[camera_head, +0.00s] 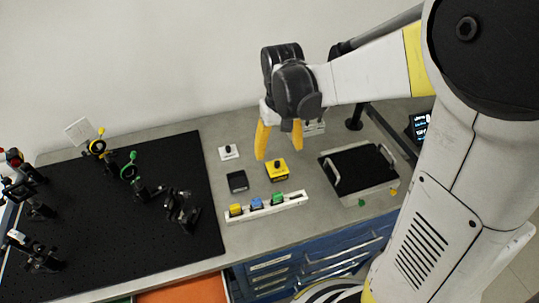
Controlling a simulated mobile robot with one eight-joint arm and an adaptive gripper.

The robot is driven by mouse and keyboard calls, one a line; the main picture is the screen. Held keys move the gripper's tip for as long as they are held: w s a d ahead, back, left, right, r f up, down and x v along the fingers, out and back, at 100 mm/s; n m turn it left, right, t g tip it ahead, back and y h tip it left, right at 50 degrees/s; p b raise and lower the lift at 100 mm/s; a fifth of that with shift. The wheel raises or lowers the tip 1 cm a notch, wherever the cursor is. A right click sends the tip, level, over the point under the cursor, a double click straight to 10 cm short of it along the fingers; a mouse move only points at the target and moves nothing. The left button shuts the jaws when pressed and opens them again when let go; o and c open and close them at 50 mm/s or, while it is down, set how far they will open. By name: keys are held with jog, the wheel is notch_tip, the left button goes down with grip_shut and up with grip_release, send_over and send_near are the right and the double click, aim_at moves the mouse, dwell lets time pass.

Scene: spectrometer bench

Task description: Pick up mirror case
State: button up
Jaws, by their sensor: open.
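My gripper (279,150) hangs above the grey bench with its two yellow fingers apart and nothing between them. Below it sits a small yellow box (277,171) with a dark knob on top. A small flat black case (237,182) lies to the left of the yellow box, apart from my fingers. A small white piece (229,152) with a dark knob lies farther back on the left. I cannot tell for certain which of these is the mirror case; none is labelled legibly.
A white rack (293,201) with yellow, blue and green blocks lies in front. A black tray (375,190) with light handles stands to the right. A black optical breadboard (110,235) with mounted optics fills the left. Blue drawers (315,262) are below the bench edge.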

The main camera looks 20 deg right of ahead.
aim_at(278, 170)
jog(key=f, duration=0.2)
jog(key=s+f+b, duration=0.1)
jog(key=f, duration=0.1)
jog(key=shift+f, duration=0.1)
jog(key=f+b, duration=0.1)
jog(key=f, duration=0.2)
jog(key=f+b, duration=0.1)
jog(key=f, duration=0.1)
jog(key=shift+w+f+b, duration=0.2)
jog(key=shift+f+b, duration=0.1)
jog(key=shift+f, duration=0.1)
jog(key=shift+r, duration=0.1)
jog(key=c, duration=1.2)
